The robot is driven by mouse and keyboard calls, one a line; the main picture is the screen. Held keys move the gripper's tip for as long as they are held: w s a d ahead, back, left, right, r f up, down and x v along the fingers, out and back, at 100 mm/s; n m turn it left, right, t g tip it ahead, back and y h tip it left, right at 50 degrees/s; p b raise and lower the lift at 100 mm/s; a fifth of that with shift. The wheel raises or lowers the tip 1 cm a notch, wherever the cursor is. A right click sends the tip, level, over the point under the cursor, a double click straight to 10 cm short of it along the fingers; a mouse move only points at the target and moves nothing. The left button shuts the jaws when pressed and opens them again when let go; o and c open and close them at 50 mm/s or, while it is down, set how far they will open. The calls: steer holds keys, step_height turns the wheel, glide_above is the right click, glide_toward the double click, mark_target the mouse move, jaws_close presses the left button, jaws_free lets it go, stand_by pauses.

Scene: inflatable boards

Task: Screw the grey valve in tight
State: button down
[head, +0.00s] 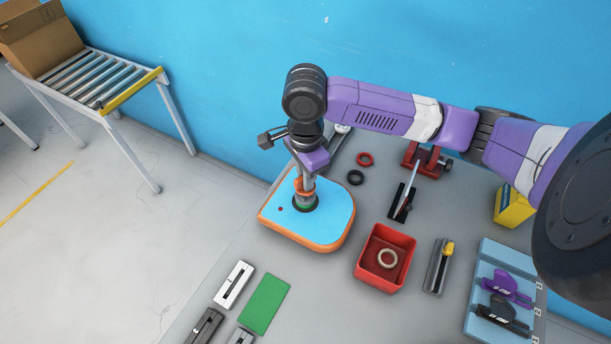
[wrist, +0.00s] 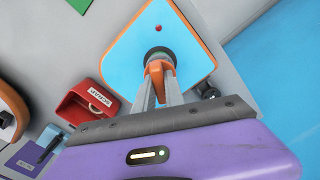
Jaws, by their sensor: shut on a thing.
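A blue board (head: 330,208) with an orange edge lies flat on the grey table; it also shows in the wrist view (wrist: 185,25). The dark grey round valve (head: 311,205) sits in the board near its back left, partly hidden by what is above it. In the wrist view the valve (wrist: 159,51) shows as a dark ring. My gripper (head: 304,185) points down over the valve, shut on an orange tool (wrist: 154,70). The tool's lower end meets the valve, but I cannot tell how deeply it is seated.
A red bin (head: 367,269) holding a pale ring (head: 387,258) stands right of the board. A green sheet (head: 264,303) lies in front.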

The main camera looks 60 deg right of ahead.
steer(key=shift+f, duration=1)
steer(key=c, duration=1.3)
jaws_free()
steer(key=shift+c, duration=0.2)
steer(key=shift+r, duration=3.9)
